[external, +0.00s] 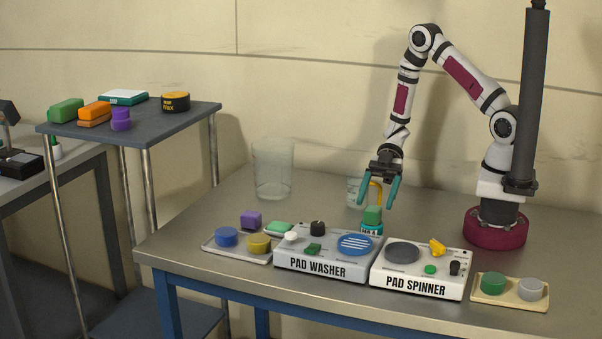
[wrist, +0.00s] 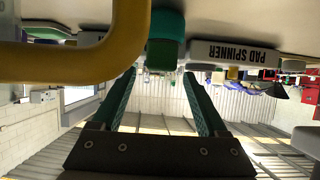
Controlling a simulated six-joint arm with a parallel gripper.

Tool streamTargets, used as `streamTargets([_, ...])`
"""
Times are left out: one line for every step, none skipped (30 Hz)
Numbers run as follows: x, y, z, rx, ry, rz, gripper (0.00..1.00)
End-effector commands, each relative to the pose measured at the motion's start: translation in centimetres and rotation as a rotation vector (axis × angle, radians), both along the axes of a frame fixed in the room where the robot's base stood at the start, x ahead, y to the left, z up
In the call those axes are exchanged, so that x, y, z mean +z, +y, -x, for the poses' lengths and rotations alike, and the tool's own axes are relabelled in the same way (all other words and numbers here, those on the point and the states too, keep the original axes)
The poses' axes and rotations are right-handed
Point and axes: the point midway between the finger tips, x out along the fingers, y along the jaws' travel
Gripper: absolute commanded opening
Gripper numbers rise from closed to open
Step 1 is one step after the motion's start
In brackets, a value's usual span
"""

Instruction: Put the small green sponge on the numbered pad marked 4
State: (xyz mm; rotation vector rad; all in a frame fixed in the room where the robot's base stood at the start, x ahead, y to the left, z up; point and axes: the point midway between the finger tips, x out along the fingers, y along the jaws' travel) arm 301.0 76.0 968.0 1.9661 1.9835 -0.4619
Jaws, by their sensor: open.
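A small green block (external: 373,215), which looks like the sponge, rests on a low teal round thing (external: 371,229) with a label too small to read. The block also shows in the wrist view (wrist: 163,54), beyond my fingertips. My gripper (external: 379,198) is open and points down above the block, with nothing between its teal fingers. Round pads lie about: blue (external: 226,237) and yellow (external: 258,244) in the left tray, green (external: 493,283) and grey (external: 530,289) in the right tray. I cannot read any number 4.
The pad washer (external: 318,264) and pad spinner (external: 416,283) stand in front of the block. A yellow curved bar (external: 376,186) rises close behind it and looms large in the wrist view (wrist: 130,45). A clear container (external: 272,168) stands behind.

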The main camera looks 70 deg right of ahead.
Motion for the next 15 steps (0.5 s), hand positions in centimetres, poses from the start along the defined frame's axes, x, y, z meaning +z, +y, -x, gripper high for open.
streamTargets([0.5,-1.2,-0.1,-0.005,-0.004,0.002,0.76])
streamTargets([0.8,-1.8,-0.2,-0.005,-0.005,0.002,0.76])
streamTargets([1.2,-2.6,-0.1,-0.004,-0.004,0.001,0.76])
streamTargets([1.5,-3.2,-0.1,-0.005,-0.004,0.002,0.76])
streamTargets([1.7,-3.7,-0.1,-0.003,-0.003,0.001,0.76])
streamTargets([2.0,-4.2,-0.1,-0.003,-0.003,0.001,0.76])
streamTargets([2.2,-4.5,-0.1,-0.004,-0.002,0.001,0.76])
streamTargets([2.3,-4.8,-0.3,-0.009,-0.005,0.006,0.76])
streamTargets([2.5,-5.0,-1.1,-0.038,-0.017,0.028,0.76])
streamTargets([2.8,-5.2,-2.3,-0.084,-0.035,0.062,0.76])
streamTargets([3.1,-5.5,-4.0,-0.154,-0.06,0.11,0.76])
streamTargets([4.0,-6.2,-7.1,-0.286,-0.104,0.195,0.76])
streamTargets([5.0,-7.2,-9.6,-0.41,-0.139,0.269,0.76])
streamTargets([6.4,-8.5,-11.8,-0.553,-0.17,0.345,0.76])
streamTargets([8.6,-10.8,-13.9,-0.754,-0.193,0.442,0.76])
